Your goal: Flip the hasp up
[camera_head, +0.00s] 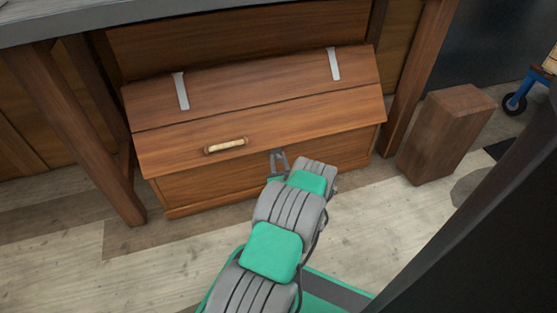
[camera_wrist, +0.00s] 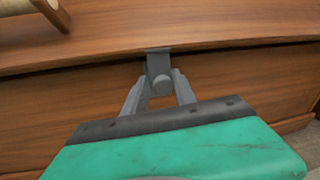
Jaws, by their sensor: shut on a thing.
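A wooden chest (camera_head: 210,188) stands under a workbench, its sloped lid (camera_head: 320,112) closed. In the wrist view a small grey metal hasp (camera_wrist: 158,65) hangs from the lid's front edge over the chest front (camera_wrist: 75,110). My gripper (camera_wrist: 160,84) is at the hasp, with its two grey fingers on either side of the hasp's rounded lower end, shut on it.
A rope-like handle (camera_head: 226,145) sits on the lid, left of my gripper, and also shows in the wrist view (camera_wrist: 22,8). Two metal hinge straps (camera_head: 181,91) cross the lid's top. Bench legs (camera_head: 418,80) flank the chest. A wooden block (camera_head: 445,132) stands right.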

